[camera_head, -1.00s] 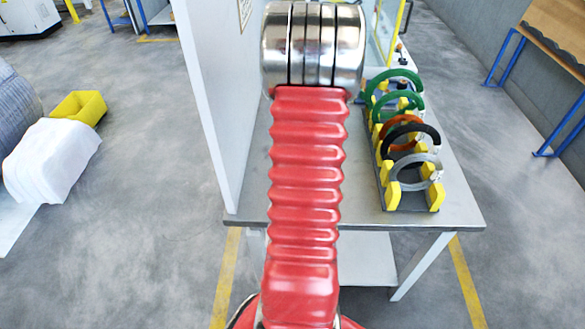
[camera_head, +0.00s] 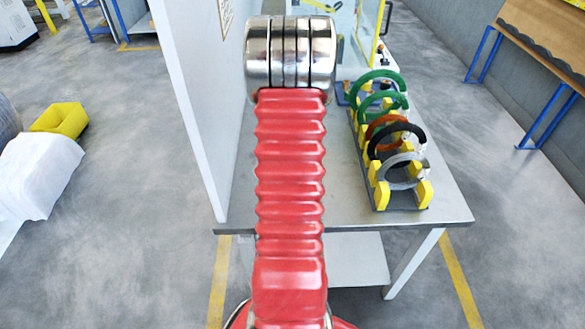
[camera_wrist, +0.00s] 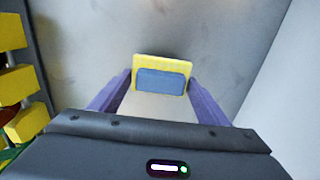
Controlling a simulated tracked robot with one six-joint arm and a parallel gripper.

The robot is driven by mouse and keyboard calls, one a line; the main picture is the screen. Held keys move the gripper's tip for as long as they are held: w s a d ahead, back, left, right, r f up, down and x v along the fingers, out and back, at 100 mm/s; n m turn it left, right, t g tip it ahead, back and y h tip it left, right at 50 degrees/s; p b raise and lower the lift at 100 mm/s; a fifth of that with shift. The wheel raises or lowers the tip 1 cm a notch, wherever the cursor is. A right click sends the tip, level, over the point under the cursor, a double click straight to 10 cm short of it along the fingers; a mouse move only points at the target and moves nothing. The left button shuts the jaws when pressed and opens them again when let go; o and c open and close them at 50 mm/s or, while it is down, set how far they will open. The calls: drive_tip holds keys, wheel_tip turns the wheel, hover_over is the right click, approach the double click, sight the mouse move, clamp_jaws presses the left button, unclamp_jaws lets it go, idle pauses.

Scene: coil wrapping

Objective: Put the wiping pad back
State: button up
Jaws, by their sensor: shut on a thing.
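My gripper (camera_wrist: 160,90) shows in the wrist view, its two purple fingers on either side of a wiping pad. It is shut on the wiping pad (camera_wrist: 162,66), which has a yellow rim and a blue block. The grey metal table top (camera_wrist: 226,35) lies beyond the pad; I cannot tell whether the pad touches it. In the head view my red arm hides the gripper and the pad.
A rack with yellow supports (camera_head: 381,193) holds several green, orange, black and grey rings on the table's right side. A white panel (camera_head: 190,95) stands along the table's left side. The table (camera_head: 335,212) has bare metal near its front edge.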

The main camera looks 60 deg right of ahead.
drive_tip(key=shift+f, duration=0.15)
drive_tip(key=shift+f, duration=1.75)
drive_tip(key=o, duration=0.9)
drive_tip(key=shift+f, duration=0.1)
wheel_tip(320, 180, up, 12)
drive_tip(key=shift+r, duration=0.1)
